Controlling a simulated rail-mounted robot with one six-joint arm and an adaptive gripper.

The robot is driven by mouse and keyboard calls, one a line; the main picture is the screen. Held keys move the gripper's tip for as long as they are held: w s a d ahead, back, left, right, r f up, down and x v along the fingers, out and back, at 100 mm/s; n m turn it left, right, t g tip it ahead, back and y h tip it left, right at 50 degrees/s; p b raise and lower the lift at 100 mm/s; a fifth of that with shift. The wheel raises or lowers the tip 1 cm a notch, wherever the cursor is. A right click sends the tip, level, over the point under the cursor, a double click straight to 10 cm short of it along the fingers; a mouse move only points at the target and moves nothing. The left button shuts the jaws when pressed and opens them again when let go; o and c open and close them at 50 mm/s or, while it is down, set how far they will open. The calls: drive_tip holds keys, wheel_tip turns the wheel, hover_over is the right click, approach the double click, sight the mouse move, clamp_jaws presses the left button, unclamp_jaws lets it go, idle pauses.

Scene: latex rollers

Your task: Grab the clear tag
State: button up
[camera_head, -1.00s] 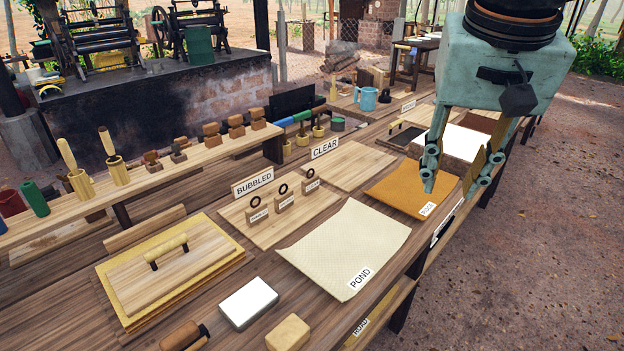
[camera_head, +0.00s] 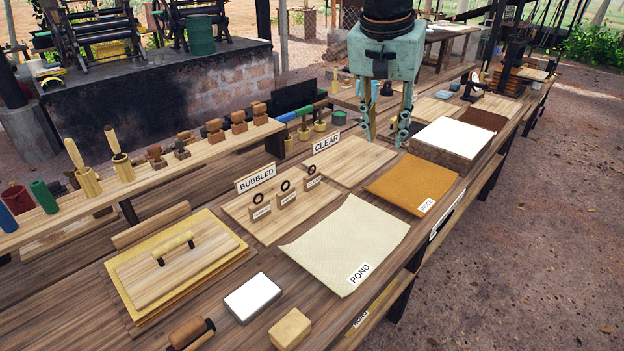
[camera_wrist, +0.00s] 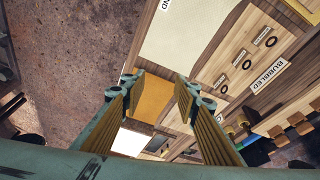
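Three small wooden tags with black rings stand in a row on a light board. The rightmost tag (camera_head: 313,184) seems to read CLEAR, though its lettering is very small. The middle tag (camera_head: 287,200) and left tag (camera_head: 261,213) have labels too small to read surely. The row also shows in the wrist view, with the tag nearest my gripper (camera_wrist: 222,88) lowest. My gripper (camera_head: 386,126) is above the table, to the right of the tags and apart from them. In the wrist view my gripper (camera_wrist: 160,88) is open with nothing between its fingers.
A BUBBLED sign (camera_head: 255,179) and a CLEAR sign (camera_head: 327,142) stand behind light boards; the CLEAR board (camera_head: 352,160) is bare. A cream POND sheet (camera_head: 345,240) and an ochre sheet (camera_head: 412,182) lie in front. A raised shelf (camera_head: 190,150) holds stamps and handled tools behind.

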drive_tip(key=w+a+f+m+p, duration=0.1)
drive_tip(key=w+a+f+p, duration=0.1)
drive_tip(key=w+a+f, duration=0.45)
drive_tip(key=w+a+f+m+p, duration=0.1)
drive_tip(key=w+a, duration=0.3)
drive_tip(key=w, duration=0.5)
drive_tip(key=m+h+p, duration=0.1)
drive_tip(key=p, duration=0.2)
approach(311, 173)
wheel_tip(311, 173, up, 4)
drive_tip(key=s, duration=0.2)
drive_tip(key=shift+w+a+f, duration=0.1)
drive_tip(key=shift+a+f, duration=0.2)
drive_tip(key=shift+a, duration=0.1)
drive_tip(key=shift+f, duration=0.1)
drive_tip(key=shift+x, duration=4.15)
drive_tip(key=shift+w+d+f, duration=0.1)
drive_tip(key=shift+w+d, duration=0.05)
drive_tip(key=shift+x, duration=2.5)
drive_tip(key=shift+c, duration=0.7)
